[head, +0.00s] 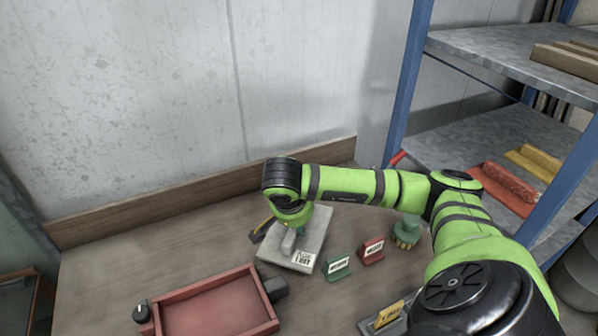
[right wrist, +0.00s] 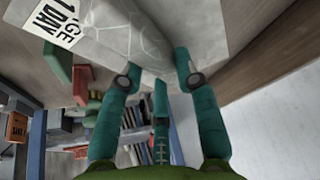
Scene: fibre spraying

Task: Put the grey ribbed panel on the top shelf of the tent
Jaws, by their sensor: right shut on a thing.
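My right gripper (head: 298,230) reaches down over a pale grey labelled board (head: 314,241) on the wooden bench. In the right wrist view, its teal fingers (right wrist: 160,78) are closed around a pale grey piece (right wrist: 130,38) with a faint hexagon pattern. This piece (head: 289,242) also shows beside the gripper in the head view, at the board. I cannot make out ribs on it, nor tell whether it is clear of the board. The board's label (right wrist: 62,18) reads partly "1 DAY". My left gripper is not in view. I see no tent for certain.
A red tray (head: 272,310) lies at the bench front. A green sign (head: 338,268), a red sign (head: 371,251) and a green brush-like object (head: 406,234) stand right of the board. A blue-posted shelf unit (head: 480,42) rises at right.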

